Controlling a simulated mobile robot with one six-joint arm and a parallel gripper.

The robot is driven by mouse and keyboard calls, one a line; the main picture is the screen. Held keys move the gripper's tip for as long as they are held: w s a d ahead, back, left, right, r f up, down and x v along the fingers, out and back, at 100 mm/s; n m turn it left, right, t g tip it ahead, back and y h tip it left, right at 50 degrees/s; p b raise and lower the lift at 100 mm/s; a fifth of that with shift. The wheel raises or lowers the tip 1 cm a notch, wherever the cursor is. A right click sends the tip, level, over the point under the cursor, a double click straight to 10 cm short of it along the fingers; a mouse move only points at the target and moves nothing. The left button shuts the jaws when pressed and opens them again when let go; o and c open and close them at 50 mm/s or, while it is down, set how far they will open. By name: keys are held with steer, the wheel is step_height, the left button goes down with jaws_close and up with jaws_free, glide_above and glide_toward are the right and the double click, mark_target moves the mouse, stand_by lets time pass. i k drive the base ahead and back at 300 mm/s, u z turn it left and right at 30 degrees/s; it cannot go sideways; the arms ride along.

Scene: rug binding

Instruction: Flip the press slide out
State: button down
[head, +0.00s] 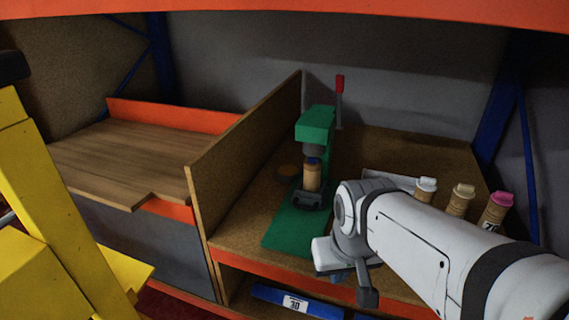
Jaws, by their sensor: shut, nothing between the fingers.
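A green press (316,126) stands on the right-hand shelf board, with a red-handled lever (340,84) raised behind it. A dark piece that looks like the press slide (308,201) sits low on the press's green base (290,232). A tan cylinder with a blue band (312,176) stands upright above this piece, under the press head. My gripper (367,296) is shut and empty at the shelf's front edge, in front and to the right of the press, apart from it. Its fingertips are small and partly hidden by my wrist.
Several bottles (460,199) with white, tan and pink caps stand at the right. A wooden divider (240,140) rises left of the press. Yellow structure (65,200) fills the left foreground. An orange beam (300,8) crosses the top.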

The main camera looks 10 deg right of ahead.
mark_target(301, 199)
steer(key=z, duration=1.15)
steer(key=k, duration=0.7)
steer(key=u, duration=0.8)
steer(key=i, duration=1)
steer(key=u, duration=0.05)
